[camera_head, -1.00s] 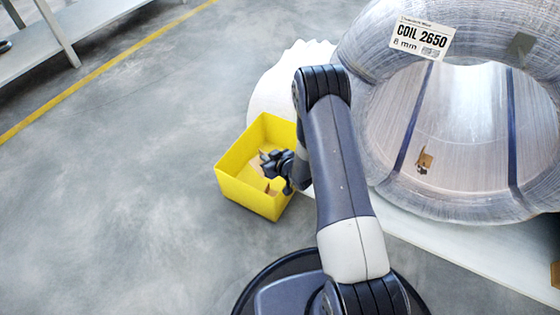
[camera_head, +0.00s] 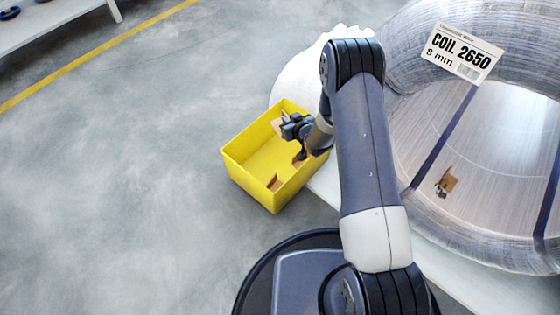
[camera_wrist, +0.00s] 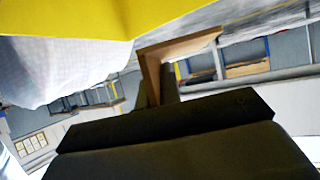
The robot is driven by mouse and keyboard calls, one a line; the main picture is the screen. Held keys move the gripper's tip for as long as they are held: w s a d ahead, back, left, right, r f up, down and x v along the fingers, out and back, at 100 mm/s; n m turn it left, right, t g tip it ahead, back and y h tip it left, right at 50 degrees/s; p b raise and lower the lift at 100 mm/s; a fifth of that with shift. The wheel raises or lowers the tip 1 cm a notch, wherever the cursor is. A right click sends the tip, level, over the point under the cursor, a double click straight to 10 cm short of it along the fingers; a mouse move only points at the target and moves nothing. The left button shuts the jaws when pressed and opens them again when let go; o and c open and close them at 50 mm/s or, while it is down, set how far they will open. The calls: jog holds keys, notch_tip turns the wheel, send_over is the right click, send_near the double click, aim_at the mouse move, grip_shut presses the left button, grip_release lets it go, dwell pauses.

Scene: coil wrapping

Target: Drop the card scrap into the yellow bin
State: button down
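The yellow bin (camera_head: 248,180) stands on the floor left of my arm, open at the top. Its wall also fills the top of the wrist view (camera_wrist: 250,10). My gripper (camera_head: 287,128) is over the bin's back right part. A brown card scrap (camera_wrist: 180,46) shows at the fingertips in the wrist view, and the fingers (camera_wrist: 160,88) look closed on it. In the head view a bit of this card (camera_head: 278,126) shows beside the fingertips. Other brown card pieces (camera_head: 274,184) lie inside the bin. My gripper hides part of the bin's interior.
A large wrapped coil (camera_head: 410,60) with a "COIL 2650" label (camera_head: 462,53) stands at the right on a pale base. A small brown piece (camera_head: 447,182) shows inside its ring. A white wrapped mass (camera_head: 300,85) is behind the bin. The floor to the left is clear.

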jog(key=shift+f+b, duration=0.5)
jog(key=shift+f, duration=1.05)
jog(key=c, duration=1.5)
grip_release()
jog(key=shift+c, duration=0.2)
jog(key=shift+r, duration=0.1)
jog(key=p+v, duration=0.3)
jog(key=v, duration=0.8)
jog(key=shift+p, duration=0.35)
